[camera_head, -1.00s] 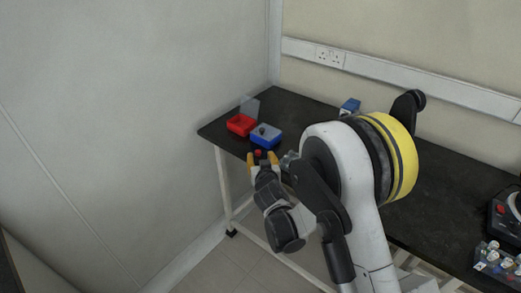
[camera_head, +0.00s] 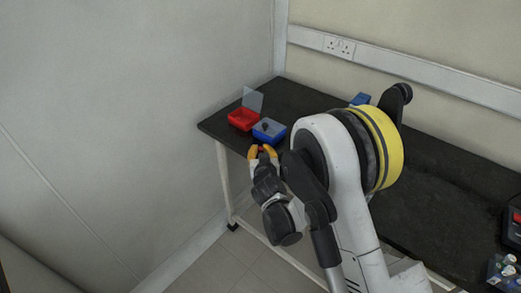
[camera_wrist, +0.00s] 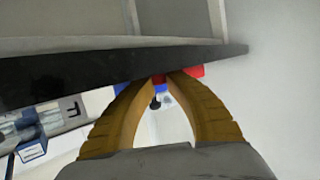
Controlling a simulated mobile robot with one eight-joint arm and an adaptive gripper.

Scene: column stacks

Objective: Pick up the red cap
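The red cap (camera_wrist: 159,78) shows as a small red patch between the fingertips in the wrist view, mostly covered by the fingers. My gripper (camera_head: 262,149) is at the near edge of the black table, just in front of the blue box. Its two yellow fingers (camera_wrist: 158,84) are closed in to a narrow gap, with the cap pinched between the tips. In the head view the cap is hidden by the fingers.
A red box (camera_head: 242,119) with a clear raised lid (camera_head: 253,99) and a blue box (camera_head: 269,130) holding a dark item stand behind my gripper on the black table (camera_head: 305,98). Another blue object (camera_head: 360,99) stands farther back. A wall is at the left.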

